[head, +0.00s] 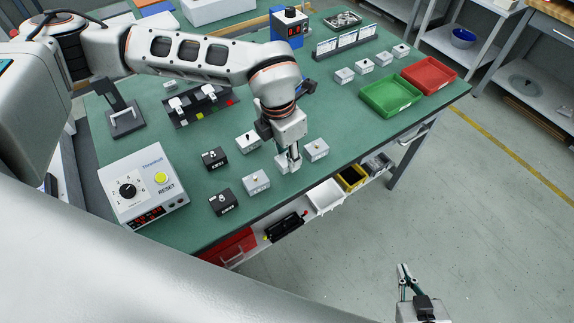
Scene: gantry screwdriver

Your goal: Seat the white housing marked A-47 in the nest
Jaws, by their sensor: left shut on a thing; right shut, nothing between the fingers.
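My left gripper (290,155) is over the front part of the green table, shut on a white housing (284,167) that is mostly hidden by the fingers. Its marking cannot be read. Other white housings stand close by: one (316,151) to the right, one (257,183) to the left and one (248,141) further back. Which one is marked A-47 cannot be told. The nest cannot be made out for certain; a black fixture (200,105) with small coloured parts lies at the back left. My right gripper (405,272) is shut and empty, away from the table over the floor.
Two black housings (222,202) sit left of the gripper. A control box with RESET button (144,188) stands front left. A green tray (391,96) and red tray (428,75) are at the right, near several white housings (364,66). Bins (326,194) hang below the front edge.

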